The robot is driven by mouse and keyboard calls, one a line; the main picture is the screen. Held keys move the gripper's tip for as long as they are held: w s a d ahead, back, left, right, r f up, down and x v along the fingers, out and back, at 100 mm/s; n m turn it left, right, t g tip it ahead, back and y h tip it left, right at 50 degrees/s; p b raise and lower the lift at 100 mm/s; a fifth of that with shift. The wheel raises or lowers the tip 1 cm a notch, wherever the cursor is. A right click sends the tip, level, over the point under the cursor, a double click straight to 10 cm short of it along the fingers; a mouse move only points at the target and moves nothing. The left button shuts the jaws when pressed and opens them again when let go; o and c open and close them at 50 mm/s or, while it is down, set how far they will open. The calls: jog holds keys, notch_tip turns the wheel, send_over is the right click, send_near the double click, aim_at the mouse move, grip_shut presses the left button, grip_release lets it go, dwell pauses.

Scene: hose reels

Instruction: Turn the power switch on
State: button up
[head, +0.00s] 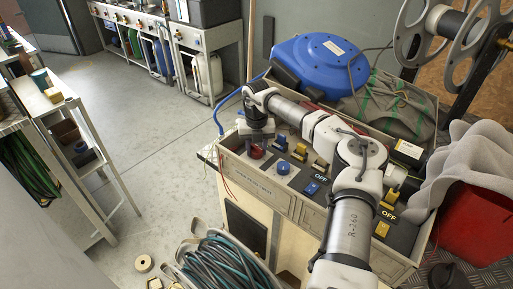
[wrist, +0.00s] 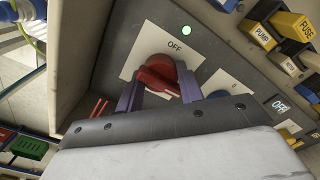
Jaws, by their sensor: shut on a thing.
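A red rotary switch (wrist: 158,72) sits on a white plate marked OFF (wrist: 178,45) on the control panel (head: 268,181). A small green light (wrist: 187,29) glows beside the plate. The two dark fingers of my gripper (wrist: 158,85) stand on either side of the red knob and are shut on it. In the head view my gripper (head: 256,141) is at the panel's left end, over the red switch (head: 256,153), which is partly hidden by it.
A blue knob (head: 283,168), blue switches (head: 311,189) and yellow pieces (head: 381,229) lie along the panel, with OFF displays. A blue hose reel (head: 318,62) stands behind it and coiled hose (head: 225,262) in front.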

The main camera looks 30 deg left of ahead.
aim_at(256, 146)
jog(key=o, duration=1)
notch_tip(256, 146, up, 14)
jog(key=b, duration=0.2)
jog(key=shift+f, duration=0.1)
